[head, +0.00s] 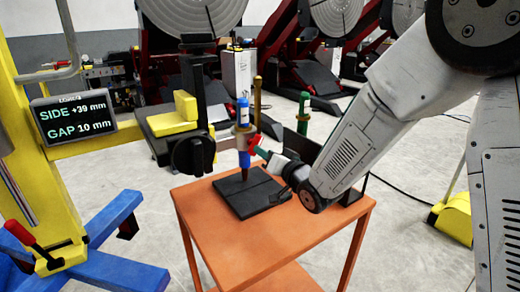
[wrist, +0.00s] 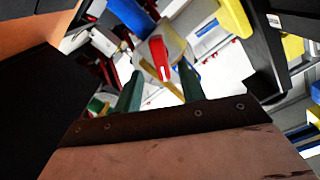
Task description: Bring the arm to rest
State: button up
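My arm reaches in from the right in the head view, over an orange table (head: 215,240). My gripper (head: 262,151) is beside the torch (head: 243,140), an upright tool with blue bands and a grey clamp. In the wrist view my gripper (wrist: 160,88) shows two green fingers standing apart. A red lever (wrist: 160,56) shows between or just beyond them, with gaps on both sides. The red lever (head: 256,140) also shows in the head view, close to the fingertips. Whether they touch it is unclear.
Dark plates (head: 250,195) lie on the table under the torch tip. A display (head: 73,119) on the yellow frame (head: 30,85) reads SIDE about +39 mm, GAP 10 mm. A green-topped post (head: 303,112) stands behind my wrist. Blue legs (head: 110,220) stand at lower left.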

jog(key=shift+v, duration=0.8)
jog(key=s+d+f+g+h, duration=0.2)
jog(key=d+f+g+h, duration=0.25)
jog(key=f, duration=0.45)
jog(key=s+d+n+g+h, duration=0.1)
jog(key=s+d+g+h, duration=0.3)
jog(key=s+d, duration=0.4)
jog(key=s+d+r+g, duration=0.1)
jog(key=s+d+r, duration=0.3)
jog(key=s, duration=0.5)
jog(key=s+d+r+m+g+h, duration=0.1)
jog(key=s+d+r, duration=0.3)
jog(key=s, duration=0.5)
jog(key=s+d+r+g, duration=0.3)
jog(key=s+r, duration=0.3)
jog(key=s, duration=0.4)
jog(key=shift+d+m, duration=0.3)
jog(key=shift+d, duration=0.15)
